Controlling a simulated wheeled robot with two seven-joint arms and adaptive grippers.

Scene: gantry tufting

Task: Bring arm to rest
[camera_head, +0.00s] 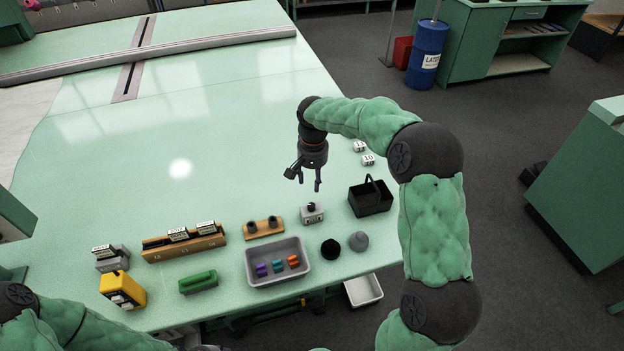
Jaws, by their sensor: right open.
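My right arm (437,225) comes in from the lower right, bends at the elbow and reaches left over the green table (230,140). My right gripper (305,178) hangs downward above the table, open and with nothing between its fingers. It is above and behind the small grey block with a black knob (312,212). Part of my left arm (70,325) shows at the lower left edge. My left gripper does not show.
Near the front edge are a grey tray (250,270) with small coloured pieces, a black basket (370,197), a wooden rack (185,243), a yellow box (122,289) and a green-topped block (198,282). A long rail (200,42) crosses the back. The table's middle is clear.

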